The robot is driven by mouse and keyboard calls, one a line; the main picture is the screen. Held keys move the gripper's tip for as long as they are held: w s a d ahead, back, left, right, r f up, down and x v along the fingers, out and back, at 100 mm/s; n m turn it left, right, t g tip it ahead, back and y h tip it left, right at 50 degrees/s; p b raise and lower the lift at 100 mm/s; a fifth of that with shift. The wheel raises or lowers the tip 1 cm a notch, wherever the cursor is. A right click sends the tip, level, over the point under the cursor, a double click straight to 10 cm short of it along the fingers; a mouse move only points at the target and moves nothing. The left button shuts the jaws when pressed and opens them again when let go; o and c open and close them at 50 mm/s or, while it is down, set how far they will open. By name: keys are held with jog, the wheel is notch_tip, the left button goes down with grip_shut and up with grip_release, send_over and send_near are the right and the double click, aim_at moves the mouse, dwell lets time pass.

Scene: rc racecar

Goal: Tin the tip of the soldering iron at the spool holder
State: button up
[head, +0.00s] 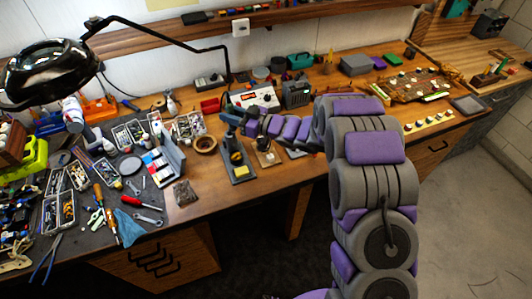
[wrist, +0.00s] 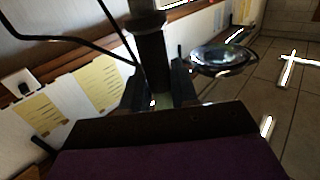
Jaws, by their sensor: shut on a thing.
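My arm reaches over the bench, and my gripper (head: 234,122) is at its far end in the head view, small and dark, above the stand (head: 238,172) with a yellow sponge. In the wrist view my gripper (wrist: 158,96) is shut on a dark upright cylinder, which looks like the soldering iron's handle (wrist: 151,58). The iron's tip cannot be made out. A small wooden-based holder (head: 267,157) stands just right of the sponge stand and may be the spool holder; my arm partly covers the area behind it.
A soldering station with a red display (head: 255,99) stands behind my gripper. The black lamp (head: 45,72) arches over the bench. Bare wood lies along the front edge.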

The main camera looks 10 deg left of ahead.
dwell(0.3)
jog(key=w+d, duration=0.3)
jog(key=d, duration=0.9)
jog(key=f+b, duration=0.4)
jog(key=shift+s+d+f, duration=0.15)
jog(key=shift+s+f, duration=0.1)
jog(key=shift+f, duration=0.05)
jog(key=shift+f+p, duration=0.45)
jog(key=shift+f, duration=0.6)
dwell(4.8)
